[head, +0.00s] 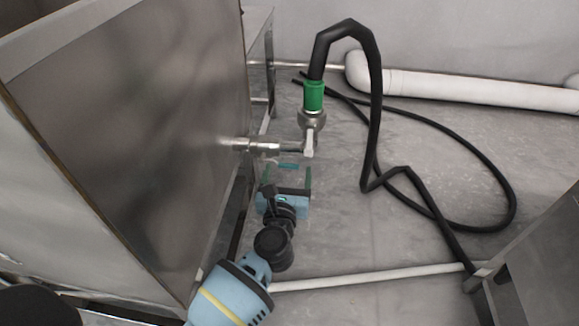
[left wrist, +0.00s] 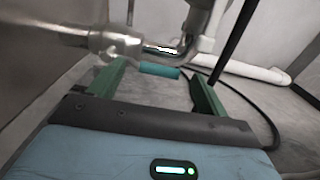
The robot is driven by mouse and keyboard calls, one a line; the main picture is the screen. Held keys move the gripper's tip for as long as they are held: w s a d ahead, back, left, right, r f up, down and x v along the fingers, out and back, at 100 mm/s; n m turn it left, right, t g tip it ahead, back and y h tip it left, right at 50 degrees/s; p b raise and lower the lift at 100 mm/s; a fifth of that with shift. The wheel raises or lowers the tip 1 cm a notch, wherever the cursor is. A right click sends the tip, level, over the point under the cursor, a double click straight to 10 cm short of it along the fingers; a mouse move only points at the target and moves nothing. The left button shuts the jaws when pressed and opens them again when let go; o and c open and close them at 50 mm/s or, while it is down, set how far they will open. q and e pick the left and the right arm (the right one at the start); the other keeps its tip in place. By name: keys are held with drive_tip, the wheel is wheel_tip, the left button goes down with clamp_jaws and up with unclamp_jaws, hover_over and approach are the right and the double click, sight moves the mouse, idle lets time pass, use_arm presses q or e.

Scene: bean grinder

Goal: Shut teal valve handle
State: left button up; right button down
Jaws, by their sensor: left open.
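The teal valve handle (head: 288,165) is a short bar below a metal valve pipe (head: 268,147) that sticks out of a steel panel. In the left wrist view the teal handle (left wrist: 159,70) shows just under the silver valve body (left wrist: 120,44). My left gripper (head: 287,175) has two green fingers spread apart. The handle appears between the fingertips or just beyond them; the exact depth is hard to tell. Neither finger clearly touches it. In the left wrist view the left gripper (left wrist: 155,82) frames the handle from both sides. My right gripper is out of view.
A green fitting (head: 313,95) with a black hose (head: 375,110) rises from the pipe's end; the hose loops over the floor. The large steel panel (head: 130,120) stands close on the left. White pipes (head: 480,88) run along the wall.

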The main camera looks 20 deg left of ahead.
sight(289, 167)
use_arm(q)
drive_tip(key=b+x, duration=0.1)
drive_tip(key=x, duration=0.2)
drive_tip(key=shift+w, duration=0.1)
